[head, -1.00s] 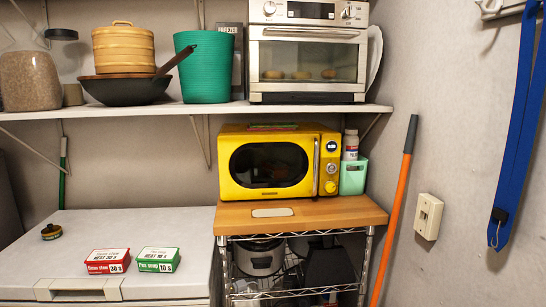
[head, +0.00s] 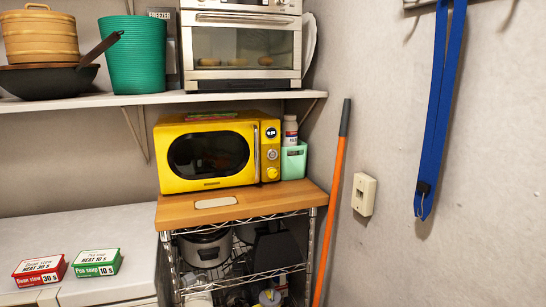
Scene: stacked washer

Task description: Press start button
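A yellow microwave (head: 212,152) with a dark oval window stands on a wooden board, its door closed. Its control strip on the right side has a small round dark display (head: 271,132), a middle dial (head: 271,154) and a lower yellow knob (head: 271,173). No washer shows, and I cannot tell which control is the start button. Neither of my grippers is in the head view.
The wooden board (head: 290,200) tops a wire rack (head: 255,275) holding a rice cooker. A red box (head: 40,270) and a green box (head: 97,262) lie on a white surface at left. A toaster oven (head: 243,45) sits on the shelf above. An orange pole (head: 331,215) leans right.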

